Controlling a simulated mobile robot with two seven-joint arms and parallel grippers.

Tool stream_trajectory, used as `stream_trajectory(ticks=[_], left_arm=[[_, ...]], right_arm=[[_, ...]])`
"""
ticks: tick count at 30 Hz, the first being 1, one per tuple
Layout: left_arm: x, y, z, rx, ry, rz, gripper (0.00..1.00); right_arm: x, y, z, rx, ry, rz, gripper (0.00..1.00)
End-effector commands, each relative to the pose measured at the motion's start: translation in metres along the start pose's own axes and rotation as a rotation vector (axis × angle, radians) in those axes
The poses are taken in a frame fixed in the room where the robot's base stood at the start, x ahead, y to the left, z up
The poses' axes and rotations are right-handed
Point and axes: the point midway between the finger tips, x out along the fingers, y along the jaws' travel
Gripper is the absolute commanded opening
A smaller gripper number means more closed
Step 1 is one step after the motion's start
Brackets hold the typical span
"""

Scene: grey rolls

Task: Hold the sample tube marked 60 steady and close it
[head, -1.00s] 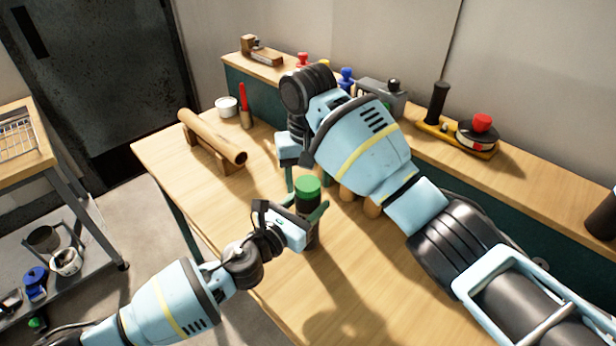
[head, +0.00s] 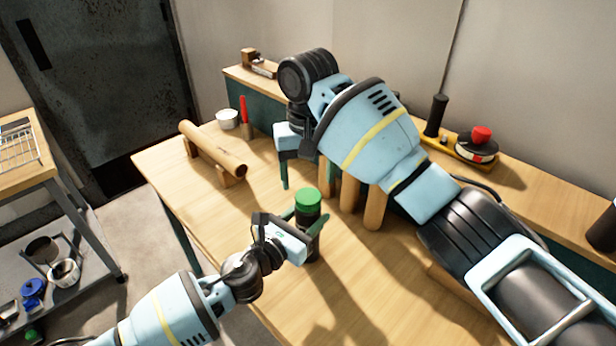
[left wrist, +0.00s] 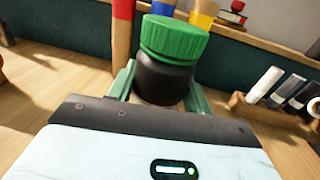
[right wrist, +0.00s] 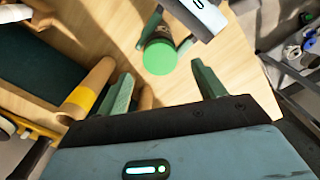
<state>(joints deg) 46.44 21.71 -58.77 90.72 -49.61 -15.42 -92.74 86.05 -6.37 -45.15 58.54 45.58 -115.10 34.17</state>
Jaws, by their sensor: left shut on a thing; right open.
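The sample tube (head: 309,222) is a dark, upright container with a ribbed green cap (head: 307,199) on its top. My left gripper (left wrist: 160,92) is shut around the dark body below the cap. In the left wrist view the cap (left wrist: 174,38) sits level on the tube; whether it is fully tight I cannot tell. No number mark is legible. My right gripper (right wrist: 162,88) is open and empty, and the green cap (right wrist: 160,57) shows beyond its fingertips, apart from them. In the head view my right arm partly hides its own gripper.
A wooden roll (head: 208,147) lies on a stand at the back left, near a white cup (head: 227,118). Several upright wooden cylinders (head: 376,207) stand close to the right of the tube. A rack of tubes (left wrist: 240,108) shows in the left wrist view. The table's front left is clear.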

Motion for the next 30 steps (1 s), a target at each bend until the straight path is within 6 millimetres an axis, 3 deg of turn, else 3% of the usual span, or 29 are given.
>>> stream_trajectory(ticks=[5,10,19,30], left_arm=[[0.0,0.0,0.0,0.0,0.0,0.0,0.0],[0.0,0.0,0.0,-0.001,0.0,-0.001,0.0],[0.0,0.0,0.0,-0.001,0.001,-0.001,0.0],[0.0,0.0,0.0,-0.001,0.0,-0.001,0.0]], right_arm=[[0.0,0.0,0.0,-0.005,0.001,0.0,0.65],[-0.006,-0.003,-0.002,-0.119,0.013,0.006,0.65],[-0.023,-0.013,-0.003,-0.664,0.03,0.024,0.65],[-0.033,-0.004,-0.001,-1.221,0.004,0.014,0.65]])
